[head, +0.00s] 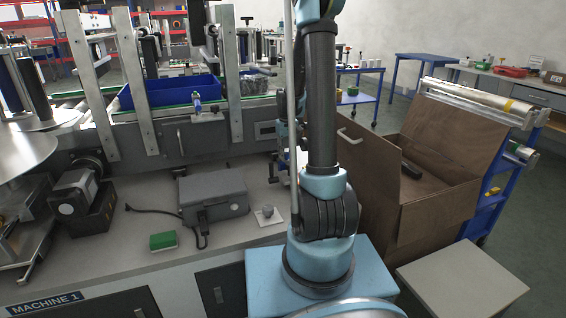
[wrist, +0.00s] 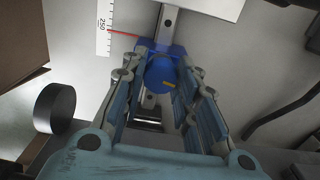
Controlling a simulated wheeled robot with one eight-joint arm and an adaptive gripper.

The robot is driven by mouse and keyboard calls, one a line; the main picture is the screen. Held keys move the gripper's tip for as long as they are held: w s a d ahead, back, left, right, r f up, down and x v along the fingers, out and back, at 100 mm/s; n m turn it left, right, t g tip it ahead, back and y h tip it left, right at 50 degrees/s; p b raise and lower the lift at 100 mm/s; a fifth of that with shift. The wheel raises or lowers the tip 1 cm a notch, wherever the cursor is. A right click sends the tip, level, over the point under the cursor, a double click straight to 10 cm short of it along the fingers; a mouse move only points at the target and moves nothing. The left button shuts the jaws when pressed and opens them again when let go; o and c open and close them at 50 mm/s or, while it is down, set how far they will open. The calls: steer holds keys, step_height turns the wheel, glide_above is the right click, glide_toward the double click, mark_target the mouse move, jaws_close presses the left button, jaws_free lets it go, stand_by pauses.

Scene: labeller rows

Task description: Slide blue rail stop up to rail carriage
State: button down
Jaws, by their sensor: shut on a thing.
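The blue rail stop (wrist: 160,76) shows in the wrist view, between the fingers of my gripper (wrist: 161,62). My gripper is shut on it, and a yellow mark shows on its round knob. The stop sits on a metal rail (wrist: 167,24) that runs up and down the picture. A pale plate (wrist: 207,8) at the top edge may be the rail carriage; a short stretch of rail shows between it and the stop. In the head view my arm hides the gripper and the stop.
A white scale (wrist: 103,28) marked 250 lies left of the rail, with a red pointer line beside the stop. A dark round knob (wrist: 55,108) stands at lower left.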

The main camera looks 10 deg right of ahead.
steer(key=shift+s+d, duration=0.2)
steer(key=shift+s, duration=0.6)
steer(key=shift+s+d, duration=0.15)
steer(key=shift+s, duration=0.7)
steer(key=shift+s+d, duration=0.2)
steer(key=shift+s, duration=0.6)
steer(key=c, duration=1.2)
jaws_free()
